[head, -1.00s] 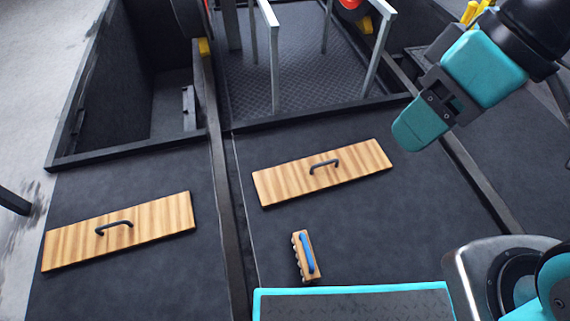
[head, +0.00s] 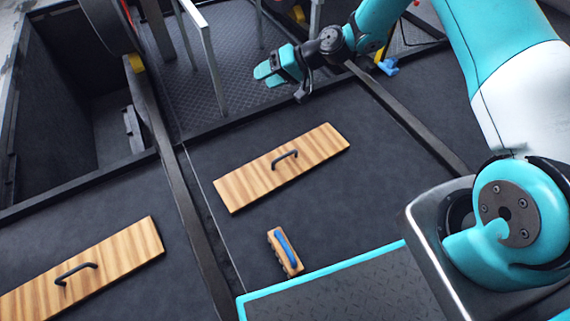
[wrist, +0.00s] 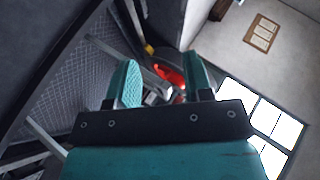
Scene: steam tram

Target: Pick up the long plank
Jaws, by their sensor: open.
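Two light wooden planks with dark handles lie flat on the dark floor in the head view. One plank (head: 244,186) is in the middle and the other plank (head: 122,248) is at the lower left, partly cut off by the frame edge. I cannot tell which is longer. My gripper (head: 264,76) is raised beyond the middle plank, pointing left, open and empty. In the wrist view its two teal fingers (wrist: 162,82) stand apart with nothing between them. No plank shows in the wrist view.
A small wooden brush (head: 291,266) with a blue handle lies in front of the middle plank. A raised dark rail (head: 180,200) runs between the planks. Metal posts (head: 204,65) stand left of my gripper.

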